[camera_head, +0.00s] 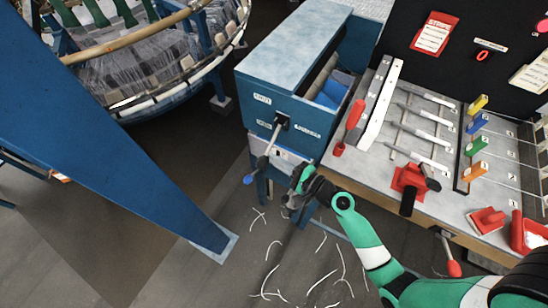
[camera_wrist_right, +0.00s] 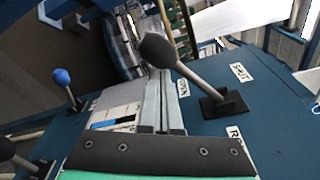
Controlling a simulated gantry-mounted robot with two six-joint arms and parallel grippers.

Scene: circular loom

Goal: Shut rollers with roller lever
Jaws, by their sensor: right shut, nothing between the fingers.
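My right gripper (camera_head: 290,204) is shut and empty, below and right of the knob. It also shows in the right wrist view (camera_wrist_right: 160,85). My left gripper is not in view.
A blue-knobbed lever (camera_head: 248,179) sits just below the roller lever's knob. The blue box (camera_head: 290,50) stands left of a grey worktable (camera_head: 385,160) with red levers and coloured tabs. A blue beam (camera_head: 100,140) crosses the left. White strands lie on the floor.

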